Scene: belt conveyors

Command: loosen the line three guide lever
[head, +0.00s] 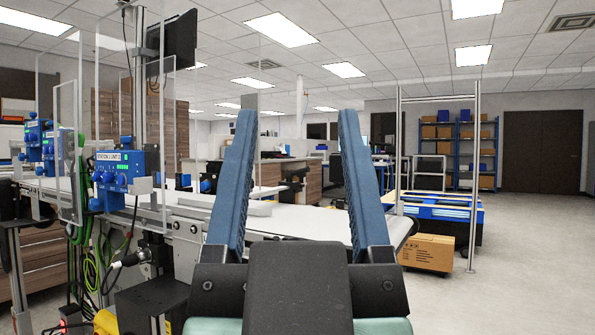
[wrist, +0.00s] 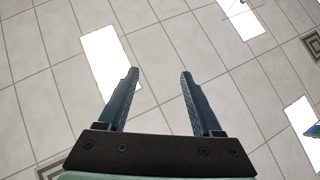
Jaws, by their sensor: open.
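My gripper (head: 297,115) is open and empty. Its two blue fingers point up in front of the head camera, wide apart, with the conveyor behind them. A white belt conveyor (head: 305,223) runs across the middle of the head view, partly hidden by my fingers. Blue control units with knobs (head: 112,178) are mounted at its left; the nearest has a station label too small to read surely. I cannot pick out the line three guide lever in either view.
Clear upright panels (head: 75,140) stand around the units at left. A cardboard box (head: 427,253) sits on the floor past the belt's right end. A metal post frame (head: 473,180) and a blue-topped station (head: 440,207) stand behind it. Floor at far right is clear.

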